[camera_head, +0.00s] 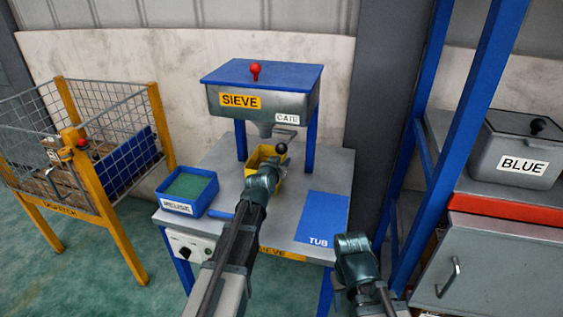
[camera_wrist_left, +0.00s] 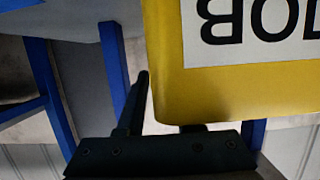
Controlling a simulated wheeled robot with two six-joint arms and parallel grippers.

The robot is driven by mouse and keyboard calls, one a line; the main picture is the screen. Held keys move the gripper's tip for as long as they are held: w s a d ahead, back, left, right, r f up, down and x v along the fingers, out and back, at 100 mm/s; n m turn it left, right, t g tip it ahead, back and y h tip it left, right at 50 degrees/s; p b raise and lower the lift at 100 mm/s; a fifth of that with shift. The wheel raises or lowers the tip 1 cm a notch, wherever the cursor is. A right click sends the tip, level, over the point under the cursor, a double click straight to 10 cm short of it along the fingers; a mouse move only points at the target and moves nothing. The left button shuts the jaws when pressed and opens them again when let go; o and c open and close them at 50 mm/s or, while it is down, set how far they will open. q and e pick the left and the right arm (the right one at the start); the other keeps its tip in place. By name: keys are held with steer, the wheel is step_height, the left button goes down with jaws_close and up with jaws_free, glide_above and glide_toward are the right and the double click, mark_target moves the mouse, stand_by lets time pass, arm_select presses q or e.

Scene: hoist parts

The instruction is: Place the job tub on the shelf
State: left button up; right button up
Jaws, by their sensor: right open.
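The yellow job tub (camera_head: 258,155) sits under the spout of the sieve (camera_head: 262,103) on the grey sieve table (camera_head: 283,222). My left gripper (camera_head: 268,172) is at the tub's near side and hides part of it. In the left wrist view the tub (camera_wrist_left: 167,75) fills the upper right, with its white label upside down. One dark finger of my left gripper (camera_wrist_left: 165,115) shows beside the tub's edge; the other is mostly hidden behind the tub, so its grip is unclear. My right gripper (camera_head: 352,243) is open and away from the tub, beside the table's right edge.
A blue mat marked TUB (camera_head: 322,215) lies bare on the table's right. A blue bin (camera_head: 187,190) stands at the table's left. A black knob (camera_head: 281,148) is by the spout. Blue posts (camera_head: 467,130) and a grey BLUE bin (camera_head: 520,150) are at right.

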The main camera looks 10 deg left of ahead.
arm_select(q)
steer(key=shift+r, duration=0.15)
steer(key=p+v, duration=0.3)
steer(key=v, duration=0.9)
steer(key=shift+p, duration=0.4)
